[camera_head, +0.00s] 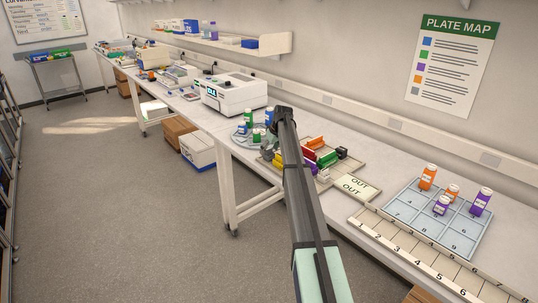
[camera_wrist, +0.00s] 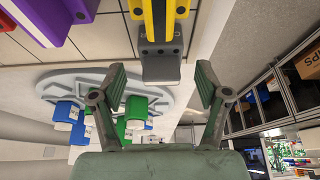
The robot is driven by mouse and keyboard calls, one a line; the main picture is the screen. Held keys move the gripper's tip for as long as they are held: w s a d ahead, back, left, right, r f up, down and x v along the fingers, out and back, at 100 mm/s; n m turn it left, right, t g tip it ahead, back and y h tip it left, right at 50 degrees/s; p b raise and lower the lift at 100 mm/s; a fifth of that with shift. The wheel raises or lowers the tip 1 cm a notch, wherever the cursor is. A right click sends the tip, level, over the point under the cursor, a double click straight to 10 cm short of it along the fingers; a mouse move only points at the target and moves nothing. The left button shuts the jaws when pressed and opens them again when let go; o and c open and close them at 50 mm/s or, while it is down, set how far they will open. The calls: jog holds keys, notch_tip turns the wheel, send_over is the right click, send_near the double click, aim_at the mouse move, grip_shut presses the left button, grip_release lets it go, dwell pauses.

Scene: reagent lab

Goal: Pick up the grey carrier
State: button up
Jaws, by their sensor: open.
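In the wrist view a grey block-like piece (camera_wrist: 159,62), which looks like the grey carrier, lies ahead between the fingers of my gripper (camera_wrist: 161,74). Yellow bars (camera_wrist: 137,10) show at both sides of its upper part; I cannot tell whether they belong to it or to a carrier behind. The fingers are wide apart, one on each side, with gaps to the grey piece. Red (camera_head: 309,154), green (camera_head: 328,160) and other carriers show beside the arm.
A blue tray (camera_head: 408,212) with bottles, an OUT card (camera_head: 357,186) and a white analyser (camera_head: 234,94) share the bench.

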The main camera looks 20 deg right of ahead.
jog(key=shift+p+x, duration=0.35)
jog(key=shift+x, duration=1.15)
jog(key=shift+r, duration=0.1)
jog(key=c, duration=1.2)
jog(key=shift+c, duration=0.2)
jog(key=shift+r, duration=0.1)
